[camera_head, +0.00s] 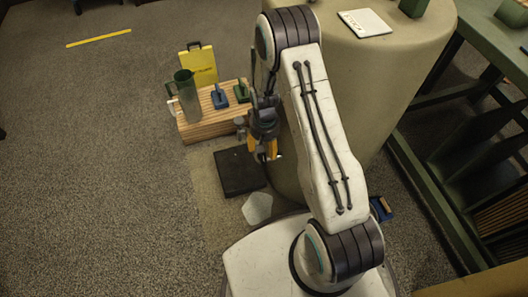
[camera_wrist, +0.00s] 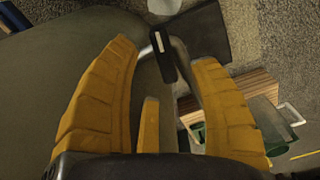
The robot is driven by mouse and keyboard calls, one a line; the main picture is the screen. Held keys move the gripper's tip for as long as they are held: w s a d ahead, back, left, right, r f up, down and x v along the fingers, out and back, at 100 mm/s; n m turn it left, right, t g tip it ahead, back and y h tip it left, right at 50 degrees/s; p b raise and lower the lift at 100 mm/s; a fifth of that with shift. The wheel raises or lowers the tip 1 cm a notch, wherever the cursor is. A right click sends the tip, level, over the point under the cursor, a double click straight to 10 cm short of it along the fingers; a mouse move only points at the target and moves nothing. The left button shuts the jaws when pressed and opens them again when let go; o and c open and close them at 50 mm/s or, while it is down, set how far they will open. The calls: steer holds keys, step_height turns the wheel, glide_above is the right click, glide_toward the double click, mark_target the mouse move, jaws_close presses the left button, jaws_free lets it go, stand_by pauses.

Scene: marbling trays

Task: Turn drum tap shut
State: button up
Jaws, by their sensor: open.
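The drum (camera_head: 385,75) is a large beige cylinder behind my arm in the head view; its curved wall (camera_wrist: 60,60) fills the left of the wrist view. The tap (camera_wrist: 163,58) has a black handle with a white stripe and a bent metal part beside it. My gripper (camera_head: 265,152) is beside the drum's left side, pointing down. In the wrist view its yellow fingers (camera_wrist: 165,54) are spread, with the tap handle in the gap between their tips. I see no clear contact. In the head view the tap is mostly hidden by my gripper.
A slatted wooden platform (camera_head: 205,129) left of the gripper bears a jug (camera_head: 188,100) and blue (camera_head: 220,97) and green (camera_head: 241,92) items. A yellow sign (camera_head: 203,66) stands behind. A green frame (camera_head: 430,185) stands right.

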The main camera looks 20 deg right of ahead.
steer(key=shift+f+b, duration=0.65)
steer(key=shift+f, duration=1.5)
jaws_close()
steer(key=shift+w+n, duration=0.1)
steer(key=shift+n, duration=1.1)
jaws_free()
step_height(320, 180, up, 12)
